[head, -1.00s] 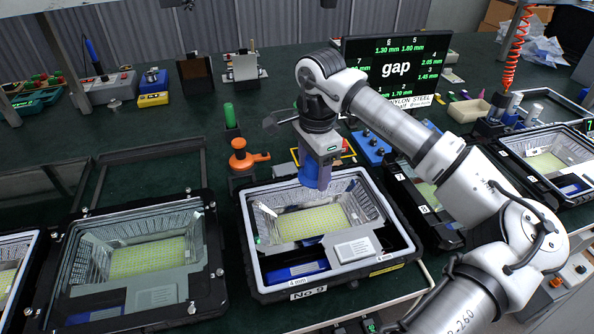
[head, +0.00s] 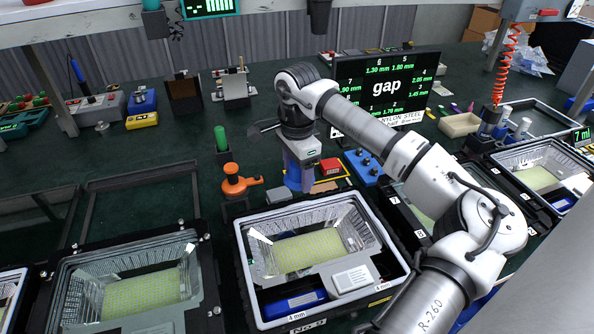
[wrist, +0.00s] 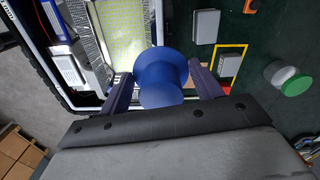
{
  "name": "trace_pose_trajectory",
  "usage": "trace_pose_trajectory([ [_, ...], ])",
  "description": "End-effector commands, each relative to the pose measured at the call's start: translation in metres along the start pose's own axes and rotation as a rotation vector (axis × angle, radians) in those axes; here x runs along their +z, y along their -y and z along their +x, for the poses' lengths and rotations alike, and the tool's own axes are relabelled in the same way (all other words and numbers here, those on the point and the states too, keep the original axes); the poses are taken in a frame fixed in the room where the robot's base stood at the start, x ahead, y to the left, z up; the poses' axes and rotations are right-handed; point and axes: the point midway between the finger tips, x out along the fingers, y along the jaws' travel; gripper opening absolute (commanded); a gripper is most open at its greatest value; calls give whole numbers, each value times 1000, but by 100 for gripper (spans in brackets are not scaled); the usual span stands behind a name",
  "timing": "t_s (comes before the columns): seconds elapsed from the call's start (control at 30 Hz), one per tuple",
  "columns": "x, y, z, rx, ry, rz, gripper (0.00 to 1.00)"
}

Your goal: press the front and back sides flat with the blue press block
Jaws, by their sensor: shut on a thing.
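My gripper (head: 301,172) is shut on the blue press block (head: 294,181), a round spool-like piece pointing down. In the head view it hangs at the far, back side of the floodlight housing marked No 9 (head: 390,289). The housing has a light frame, a silver reflector and a yellow-green LED panel (head: 312,247). In the wrist view the block (wrist: 160,70) sits between both fingers and overlaps the housing's edge. Whether it touches the rim is hidden. The front side (head: 335,308) is clear of the gripper.
An orange tool (head: 235,182) and a green cylinder (head: 221,138) stand behind the housing. A gap display (head: 387,88) stands at the back. Another housing (head: 130,290) lies on the left, more on the right. My arm spans the right side.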

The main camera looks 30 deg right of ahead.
Motion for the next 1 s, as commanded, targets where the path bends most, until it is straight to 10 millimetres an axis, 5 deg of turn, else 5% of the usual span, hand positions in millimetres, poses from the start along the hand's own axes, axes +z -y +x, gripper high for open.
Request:
trace_pose_trajectory([
  [0.6, 0, 0, 56, -1, -1, 0, 37],
  [1.0, 0, 0, 58, -1, -1, 0, 37],
])
